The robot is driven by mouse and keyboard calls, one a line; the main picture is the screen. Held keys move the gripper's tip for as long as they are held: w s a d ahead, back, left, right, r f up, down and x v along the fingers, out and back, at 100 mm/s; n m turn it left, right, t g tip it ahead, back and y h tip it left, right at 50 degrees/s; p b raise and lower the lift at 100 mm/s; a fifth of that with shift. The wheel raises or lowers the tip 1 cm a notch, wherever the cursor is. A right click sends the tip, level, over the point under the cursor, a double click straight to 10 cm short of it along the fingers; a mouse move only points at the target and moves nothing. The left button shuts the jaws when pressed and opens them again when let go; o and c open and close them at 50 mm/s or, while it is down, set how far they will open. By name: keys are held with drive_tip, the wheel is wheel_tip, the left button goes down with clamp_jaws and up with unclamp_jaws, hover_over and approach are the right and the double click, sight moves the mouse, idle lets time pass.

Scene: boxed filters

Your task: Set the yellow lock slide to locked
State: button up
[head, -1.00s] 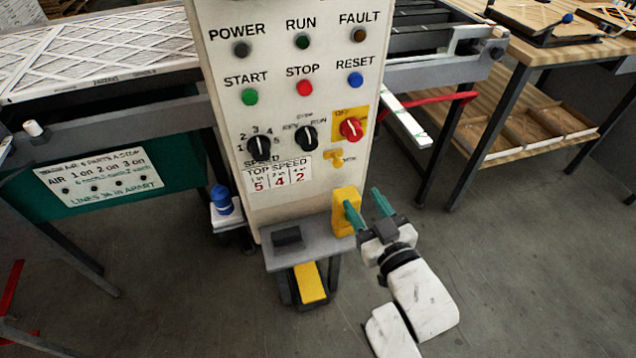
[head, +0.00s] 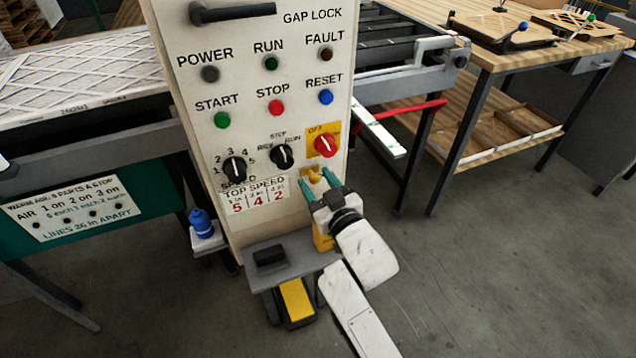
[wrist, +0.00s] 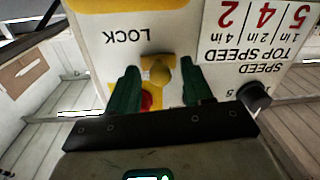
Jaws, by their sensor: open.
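The yellow lock slide (head: 314,175) is a small knob on the front of the pale control panel (head: 335,100), below the red knob on its yellow plate. In the wrist view the slide's round knob (wrist: 161,73) shows upside down beside the word LOCK. My gripper (head: 318,183) is open in front of the slide. Its two green fingers (wrist: 160,82) stand on either side of the knob, with a visible gap on each side. I cannot tell how deep the fingers reach around it. My gripper hides part of the slide's label in the head view.
The red rotary knob (head: 325,145) is just above the slide, and two black dials (head: 282,155) are to its left. A red bar (head: 415,111) and a wooden bench (head: 505,55) are to the right.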

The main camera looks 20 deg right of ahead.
clamp_jaws()
idle(0.4)
